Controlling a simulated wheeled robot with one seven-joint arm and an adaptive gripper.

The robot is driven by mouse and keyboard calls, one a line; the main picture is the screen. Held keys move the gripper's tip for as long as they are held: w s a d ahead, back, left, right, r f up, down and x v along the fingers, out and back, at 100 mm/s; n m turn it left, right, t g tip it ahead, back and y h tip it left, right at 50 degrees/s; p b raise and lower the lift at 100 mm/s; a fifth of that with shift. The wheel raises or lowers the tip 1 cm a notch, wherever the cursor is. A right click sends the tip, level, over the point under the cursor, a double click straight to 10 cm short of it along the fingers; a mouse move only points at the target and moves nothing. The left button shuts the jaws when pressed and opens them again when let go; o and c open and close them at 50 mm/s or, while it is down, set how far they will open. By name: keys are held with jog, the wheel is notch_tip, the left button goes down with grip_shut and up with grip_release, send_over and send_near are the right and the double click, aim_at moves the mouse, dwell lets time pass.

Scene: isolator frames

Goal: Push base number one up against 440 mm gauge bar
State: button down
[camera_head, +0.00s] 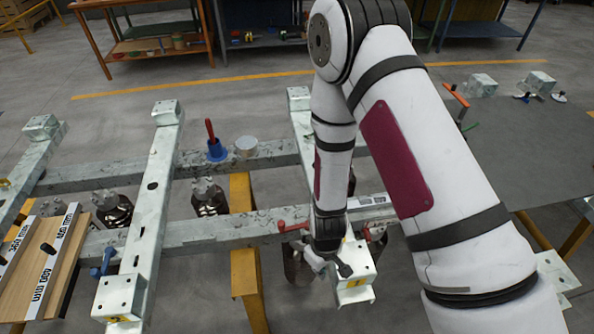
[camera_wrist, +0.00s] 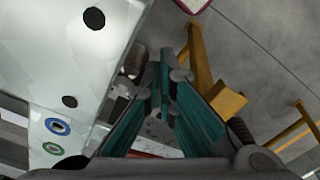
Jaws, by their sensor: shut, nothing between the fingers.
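The galvanised base (camera_head: 352,272) nearest my arm has a yellow tag on its front end block; the tag's number is too small to read surely. Its far end (camera_head: 299,98) shows beyond my arm, and its middle is hidden. My gripper (camera_head: 338,268) is down beside the left side of that front block. In the wrist view, my shut, empty teal fingers (camera_wrist: 160,75) are beside a large pale metal face (camera_wrist: 75,60) with dark holes; contact cannot be told. A bar with a white label (camera_head: 368,200) lies right of the base, partly hidden; its length is unreadable.
Another base (camera_head: 151,210) crosses the rails (camera_head: 225,232) to the left. Labelled bars (camera_head: 62,232) lie on a wooden board at far left. A grey tabletop (camera_head: 530,145) is at right.

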notch_tip(320, 180, up, 9)
jog(key=p, duration=0.3)
dwell(0.5)
dwell(0.4)
jog(key=w+d+r+m+t+y+b, duration=0.1)
jog(key=w+d+r+m, duration=0.15)
jog(key=r, duration=0.95)
jog(key=w+d+r+m+t+b, duration=0.1)
jog(key=w+d+r+t, duration=0.15)
jog(key=r, duration=0.95)
jog(key=s+d+r+m+t+b, duration=0.1)
jog(key=s+d+r+m, duration=0.1)
jog(key=s+d+r, duration=0.2)
jog(key=s+d+r+m+t+h+b, duration=0.1)
jog(key=s+d+r, duration=0.3)
jog(key=s+r, duration=0.4)
notch_tip(320, 180, up, 3)
jog(key=shift+d+r+m, duration=0.2)
jog(key=shift+d+m, duration=0.1)
jog(key=shift+m, duration=0.55)
